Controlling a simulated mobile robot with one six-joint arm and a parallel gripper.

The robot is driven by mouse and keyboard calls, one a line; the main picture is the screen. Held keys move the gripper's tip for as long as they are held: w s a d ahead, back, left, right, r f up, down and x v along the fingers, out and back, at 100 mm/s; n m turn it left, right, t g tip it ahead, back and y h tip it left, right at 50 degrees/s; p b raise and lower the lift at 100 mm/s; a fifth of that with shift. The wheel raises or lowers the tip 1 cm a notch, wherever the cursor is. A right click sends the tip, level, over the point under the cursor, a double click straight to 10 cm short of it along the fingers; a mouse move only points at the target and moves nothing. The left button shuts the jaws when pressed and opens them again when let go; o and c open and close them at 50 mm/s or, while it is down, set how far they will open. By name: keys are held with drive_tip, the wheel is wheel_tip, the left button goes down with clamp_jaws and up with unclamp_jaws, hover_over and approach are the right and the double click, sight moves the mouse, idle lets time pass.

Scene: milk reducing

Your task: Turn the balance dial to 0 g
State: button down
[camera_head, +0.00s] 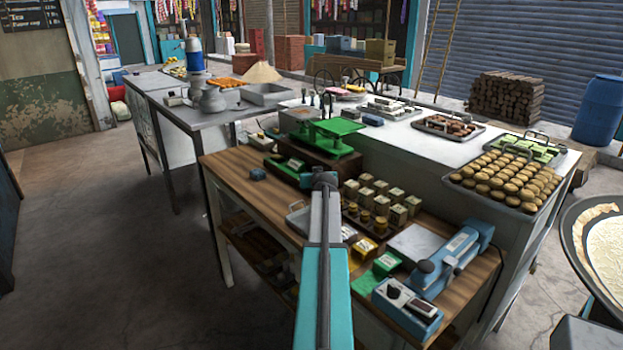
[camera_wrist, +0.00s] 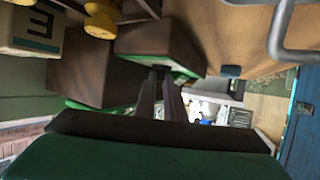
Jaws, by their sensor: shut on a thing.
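The balance (camera_head: 336,139) stands on the wooden table in the head view, with a green pan and beam on a dark brown base. My gripper (camera_head: 324,180) is at its near side, and my wrist hides the fingertips there. In the wrist view, my two dark fingers (camera_wrist: 161,72) come close together at the end face of a brown and green block (camera_wrist: 155,40), which looks like the balance's base. They are shut on a small part there, which looks like the dial. The dial's face and reading are hidden.
Several pale boxes and yellow jars (camera_head: 378,200) stand close to the right of my gripper. A blue sealing device (camera_head: 452,262) and a blue box with knobs (camera_head: 407,305) are at the table's front right. A small blue block (camera_head: 258,174) lies to the left, with bare wood around it.

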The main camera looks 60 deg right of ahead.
drive_tip(key=shift+w+r, duration=0.15)
drive_tip(key=shift+r, duration=0.05)
drive_tip(key=c, duration=1.8)
unclamp_jaws()
drive_tip(key=shift+f, duration=0.1)
drive_tip(key=shift+c, duration=0.2)
drive_tip(key=shift+b+v, duration=0.45)
drive_tip(key=shift+v, duration=0.95)
drive_tip(key=b+v, duration=0.2)
drive_tip(key=v, duration=0.9)
drive_tip(key=shift+d, duration=0.1)
